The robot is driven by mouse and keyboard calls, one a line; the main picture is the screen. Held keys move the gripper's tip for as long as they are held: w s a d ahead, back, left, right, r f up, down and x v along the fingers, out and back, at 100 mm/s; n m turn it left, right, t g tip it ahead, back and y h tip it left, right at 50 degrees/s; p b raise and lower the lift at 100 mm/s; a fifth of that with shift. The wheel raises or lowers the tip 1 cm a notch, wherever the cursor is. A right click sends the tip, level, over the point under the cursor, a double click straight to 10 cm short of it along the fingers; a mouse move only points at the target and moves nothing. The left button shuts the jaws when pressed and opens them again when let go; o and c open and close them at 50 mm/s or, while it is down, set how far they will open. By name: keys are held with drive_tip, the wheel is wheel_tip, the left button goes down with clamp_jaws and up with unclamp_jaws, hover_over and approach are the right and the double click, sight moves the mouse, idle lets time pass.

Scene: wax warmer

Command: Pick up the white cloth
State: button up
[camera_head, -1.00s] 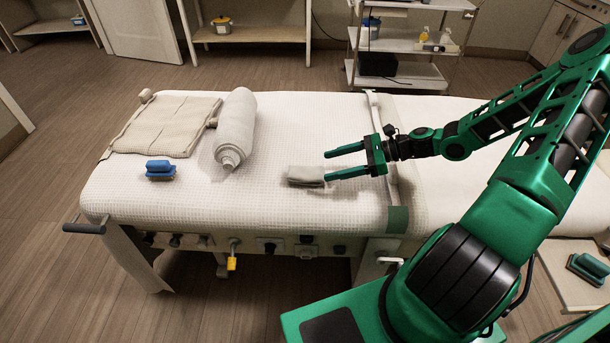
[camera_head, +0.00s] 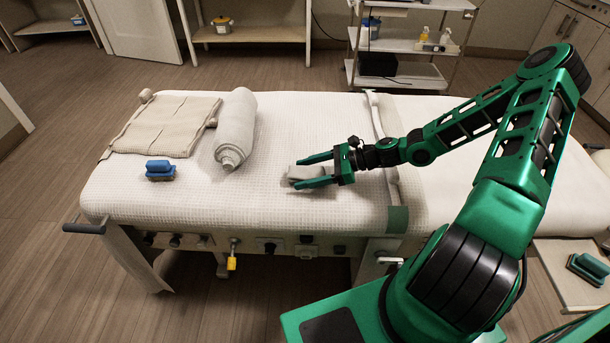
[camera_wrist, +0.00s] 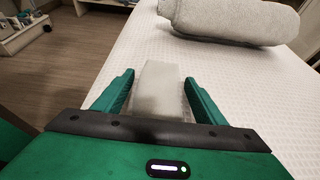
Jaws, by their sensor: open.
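The white cloth (camera_head: 304,173), a small folded pale grey-white block, lies on the bed's white cover. My gripper (camera_head: 305,171) is open, low over the bed, with its green fingers on either side of the cloth. In the wrist view the cloth (camera_wrist: 158,88) sits between the two fingers of my gripper (camera_wrist: 158,90). There is a gap at the left finger; the right finger is close to the cloth, and I cannot tell if it touches. The cloth's near end is hidden behind the gripper body.
A rolled white towel (camera_head: 236,128) lies left of the cloth; it also shows ahead in the wrist view (camera_wrist: 230,20). A beige folded mat (camera_head: 168,125) and a blue brush-like object (camera_head: 160,170) lie further left. The bed cover (camera_head: 275,215) in front is clear.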

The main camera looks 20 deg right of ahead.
drive_tip(key=c, duration=1.1)
drive_tip(key=shift+r, duration=0.1)
